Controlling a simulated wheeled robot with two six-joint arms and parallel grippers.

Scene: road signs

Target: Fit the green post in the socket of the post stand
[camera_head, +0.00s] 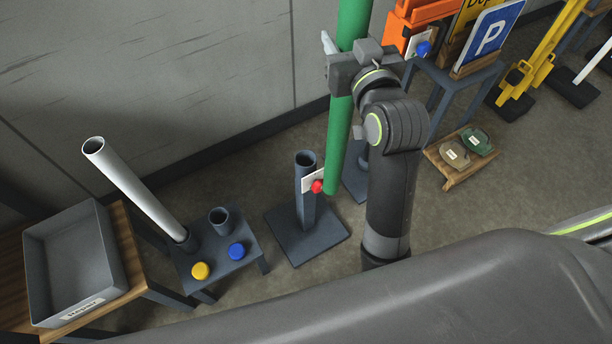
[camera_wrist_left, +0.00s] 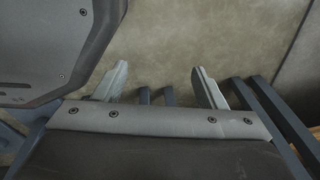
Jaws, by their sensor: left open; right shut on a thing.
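The long green post (camera_head: 341,130) is upright with a slight tilt. My right gripper (camera_head: 342,72) is shut around its upper part. The post's lower end is to the right of the post stand (camera_head: 308,235), which has a square base and an open round socket (camera_head: 306,158) at the top of its column. The lower end overlaps the stand's white tag in the picture; I cannot tell whether they touch. A red knob (camera_head: 317,187) is on the stand's column. My left gripper (camera_wrist_left: 162,85) is open and empty in the left wrist view, above the floor.
A small stand (camera_head: 215,250) at left holds a leaning white tube (camera_head: 135,190), an empty socket and two knobs. A grey tray (camera_head: 70,265) sits on a wooden table. A wooden board (camera_head: 455,165) with pads lies right. A blue parking sign (camera_head: 488,38) is at back right.

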